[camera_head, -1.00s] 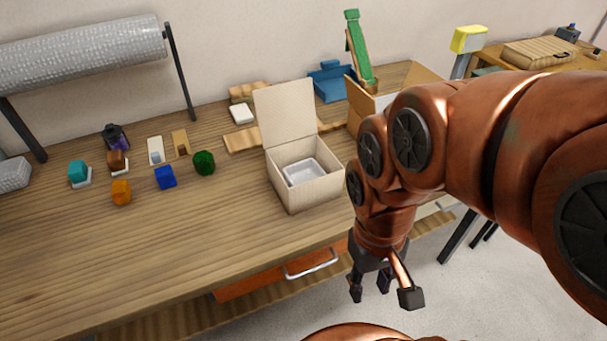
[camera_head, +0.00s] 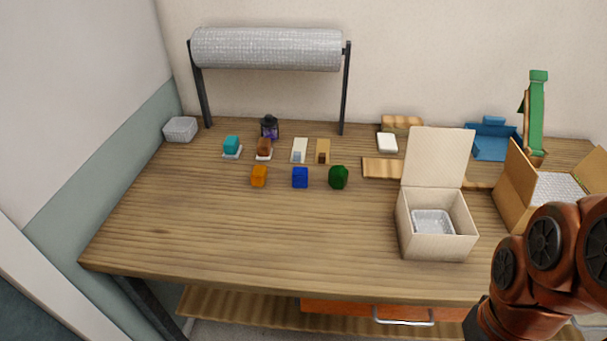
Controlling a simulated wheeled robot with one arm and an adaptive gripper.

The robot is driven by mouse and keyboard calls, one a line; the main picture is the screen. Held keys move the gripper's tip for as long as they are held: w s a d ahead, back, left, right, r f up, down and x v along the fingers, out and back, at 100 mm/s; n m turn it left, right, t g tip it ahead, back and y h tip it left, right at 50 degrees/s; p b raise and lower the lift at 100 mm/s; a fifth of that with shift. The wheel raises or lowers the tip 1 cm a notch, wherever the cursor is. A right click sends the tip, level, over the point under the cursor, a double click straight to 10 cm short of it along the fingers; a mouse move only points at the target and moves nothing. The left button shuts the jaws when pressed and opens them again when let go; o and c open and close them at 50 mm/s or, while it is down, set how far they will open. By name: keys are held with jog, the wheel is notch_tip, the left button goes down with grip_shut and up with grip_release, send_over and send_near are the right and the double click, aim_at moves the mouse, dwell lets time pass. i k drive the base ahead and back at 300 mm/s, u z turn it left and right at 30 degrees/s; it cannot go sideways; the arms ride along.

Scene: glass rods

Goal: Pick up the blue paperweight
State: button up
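The blue paperweight (camera_head: 300,178) is a small deep-blue block on the wooden table (camera_head: 200,230). It stands between an orange block (camera_head: 259,176) on its left and a dark green rounded one (camera_head: 338,177) on its right, with gaps on both sides. My copper-coloured arm shows at the lower right, far from the blue paperweight. My gripper is outside the picture now, below the lower right edge.
An open cream box (camera_head: 437,232) stands right, beside a larger cardboard box (camera_head: 516,185). A bubble-wrap roll (camera_head: 266,49) hangs behind. The table's front left is clear.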

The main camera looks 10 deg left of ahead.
aim_at(300, 175)
jog(key=z, duration=2.15)
jog(key=k, duration=1.7)
jog(key=u, duration=2.5)
jog(key=i, duration=0.5)
jog(key=u, duration=0.1)
